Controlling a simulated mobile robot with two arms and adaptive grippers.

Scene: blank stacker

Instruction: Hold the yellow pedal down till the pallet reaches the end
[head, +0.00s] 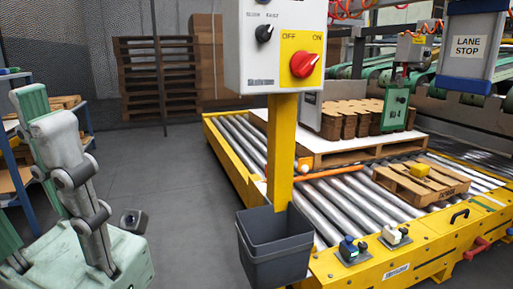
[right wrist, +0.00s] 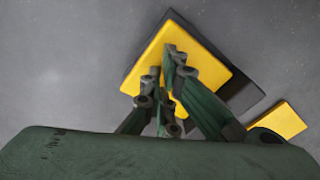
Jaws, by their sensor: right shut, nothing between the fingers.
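The yellow pedal (right wrist: 207,72), a flat yellow plate on a dark base, lies under my right gripper (right wrist: 163,68) in the right wrist view. The gripper is shut and empty, its fingertips over the plate; I cannot tell whether they touch it or whether it is pressed. In the head view, a wooden pallet (head: 392,184) with a small yellow block stands on the rollers at the right. A larger pallet (head: 347,156) with a white sheet and brown cardboard stacks lies behind it. Neither gripper can be made out in the head view.
The yellow-framed roller conveyor (head: 237,168) fills the right side. A control box (head: 276,48) with a red knob stands on a yellow post, with a grey bin (head: 275,246) below. Another yellow piece (right wrist: 280,121) lies beside the pedal.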

